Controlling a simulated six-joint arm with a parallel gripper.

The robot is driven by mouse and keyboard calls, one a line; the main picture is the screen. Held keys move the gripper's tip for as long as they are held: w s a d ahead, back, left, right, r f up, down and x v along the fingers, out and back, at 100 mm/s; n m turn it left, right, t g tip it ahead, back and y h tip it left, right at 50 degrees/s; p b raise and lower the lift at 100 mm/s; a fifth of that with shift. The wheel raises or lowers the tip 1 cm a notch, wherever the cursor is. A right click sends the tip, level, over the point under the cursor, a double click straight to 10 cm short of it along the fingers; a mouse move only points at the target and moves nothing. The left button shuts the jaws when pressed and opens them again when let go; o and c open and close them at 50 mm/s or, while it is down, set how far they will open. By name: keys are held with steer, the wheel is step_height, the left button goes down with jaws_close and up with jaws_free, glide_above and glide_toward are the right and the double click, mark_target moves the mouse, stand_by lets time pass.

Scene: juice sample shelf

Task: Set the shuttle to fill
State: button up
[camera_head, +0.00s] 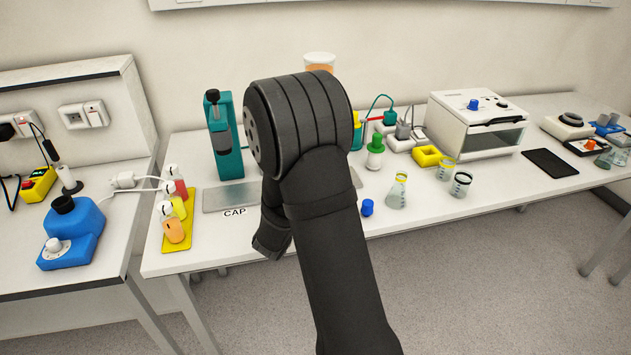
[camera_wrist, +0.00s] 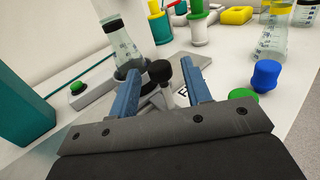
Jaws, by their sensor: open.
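A black round knob (camera_wrist: 160,71) on a pale stem stands between my open fingers in the wrist view, seemingly the shuttle's handle. I cannot tell whether the fingers touch it. My gripper (camera_wrist: 161,64) has blue fingers, one on each side of the knob. A black letter, partly covered, shows beside the right finger. In the head view my arm hides the gripper and knob. The grey metal plate (camera_head: 222,198) shows left of the arm, with the word CAP at its front edge.
A teal press (camera_head: 225,145) stands at the plate's back left. A green button (camera_wrist: 77,88) is left of the vessel. A blue cap (camera_head: 367,207) and a flask (camera_head: 397,191) stand to the right. A yellow tray (camera_head: 178,222) with bottles lies left.

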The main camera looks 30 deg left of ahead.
steer(key=shift+w+a, duration=0.15)
steer(key=shift+w, duration=1.05)
jaws_close()
steer(key=shift+w+d, duration=1.35)
steer(key=shift+d, duration=0.05)
jaws_free()
steer(key=s+d, duration=0.2)
steer(key=s, duration=1.5)
steer(key=shift+s, duration=0.2)
steer(key=shift+o, duration=0.4)
